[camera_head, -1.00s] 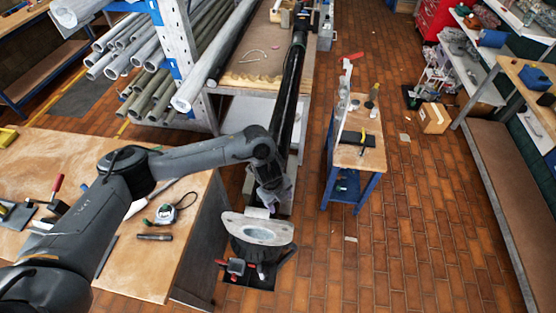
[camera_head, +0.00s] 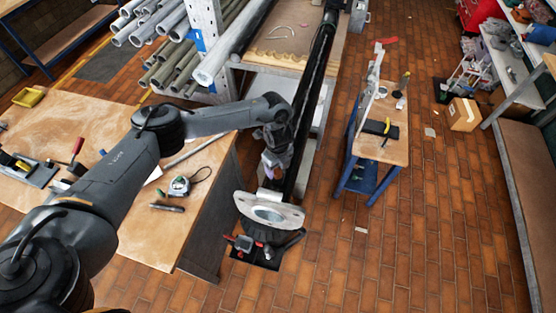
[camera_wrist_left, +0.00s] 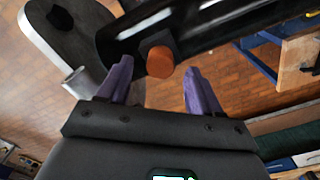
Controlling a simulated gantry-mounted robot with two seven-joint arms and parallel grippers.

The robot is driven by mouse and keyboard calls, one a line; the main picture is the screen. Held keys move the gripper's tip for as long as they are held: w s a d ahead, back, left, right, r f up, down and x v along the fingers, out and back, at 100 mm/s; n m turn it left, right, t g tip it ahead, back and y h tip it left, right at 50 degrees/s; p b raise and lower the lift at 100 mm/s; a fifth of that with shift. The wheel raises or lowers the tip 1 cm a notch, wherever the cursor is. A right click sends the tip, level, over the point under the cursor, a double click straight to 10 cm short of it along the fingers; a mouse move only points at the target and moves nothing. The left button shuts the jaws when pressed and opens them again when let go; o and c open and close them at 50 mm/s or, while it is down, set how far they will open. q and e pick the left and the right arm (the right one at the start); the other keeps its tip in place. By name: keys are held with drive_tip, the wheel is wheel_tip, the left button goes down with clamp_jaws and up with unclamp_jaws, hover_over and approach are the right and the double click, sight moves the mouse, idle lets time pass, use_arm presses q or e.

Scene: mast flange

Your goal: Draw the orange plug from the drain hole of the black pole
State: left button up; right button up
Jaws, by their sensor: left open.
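The black pole (camera_head: 315,85) runs from the top of the head view down to a pale grey flange plate (camera_head: 288,214) at its lower end. The pole also crosses the top of the left wrist view (camera_wrist_left: 215,30). The orange plug (camera_wrist_left: 160,62) sits at the pole's side there, its round end facing my gripper. My left gripper (camera_wrist_left: 152,82) is open, with purple fingertips either side of the plug's line and the plug just beyond them, apart from both. In the head view my left gripper (camera_head: 270,165) is beside the pole above the flange; the plug is not discernible there.
A wooden workbench (camera_head: 95,130) with a tape measure (camera_head: 180,186) and hand tools stands left. A small blue-legged bench (camera_head: 385,148) stands right of the pole. A rack of pipes (camera_head: 165,65) is behind my arm. A red-handled clamp (camera_head: 243,243) is below the flange.

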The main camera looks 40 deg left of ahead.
use_arm(q)
drive_tip(key=shift+f, duration=1.35)
drive_tip(key=shift+c, duration=0.4)
drive_tip(key=c, duration=1)
drive_tip(key=shift+r, duration=0.2)
drive_tip(key=shift+r+p, duration=2.35)
